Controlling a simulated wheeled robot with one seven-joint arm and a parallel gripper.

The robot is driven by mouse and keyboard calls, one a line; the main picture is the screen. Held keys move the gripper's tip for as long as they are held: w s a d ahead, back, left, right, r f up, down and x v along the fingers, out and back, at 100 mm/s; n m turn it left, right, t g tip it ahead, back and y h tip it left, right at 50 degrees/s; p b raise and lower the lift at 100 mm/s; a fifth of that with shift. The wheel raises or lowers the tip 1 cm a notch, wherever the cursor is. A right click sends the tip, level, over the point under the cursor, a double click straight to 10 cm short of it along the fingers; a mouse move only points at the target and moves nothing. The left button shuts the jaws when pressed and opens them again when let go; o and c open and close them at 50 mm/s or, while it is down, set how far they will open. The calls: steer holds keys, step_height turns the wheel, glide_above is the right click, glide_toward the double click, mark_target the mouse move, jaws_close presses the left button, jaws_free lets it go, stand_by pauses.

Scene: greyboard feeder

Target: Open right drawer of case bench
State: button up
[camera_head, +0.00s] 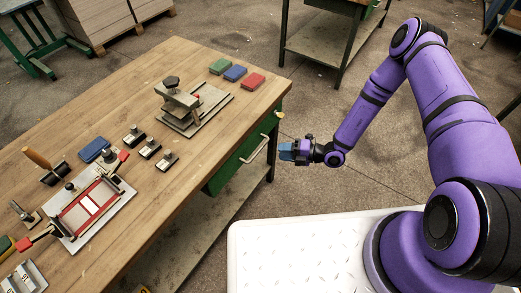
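The case bench (115,82) is a long wooden-topped workbench on the left of the head view. A green drawer (228,167) with a pale bar handle (255,149) shows under its right end, and it looks shut. My gripper (287,152) is at the end of my purple arm, to the right of the handle and apart from it, with its bluish fingers pointing left toward the drawer. The fingers are too small to tell whether they are open or shut. Other drawers of the bench are not clearly in view.
On the bench top are a grey press device (183,106), a red-framed fixture (86,208), several small stamps and coloured pads. A second green-legged table (325,42) stands behind. Wooden pallets with stacked boards (103,16) are at the top left. The floor between bench and arm is clear.

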mark_target(259, 150)
steer(key=x, duration=0.9)
steer(key=shift+w+a+f, duration=0.1)
steer(key=shift+a, duration=0.25)
jaws_close()
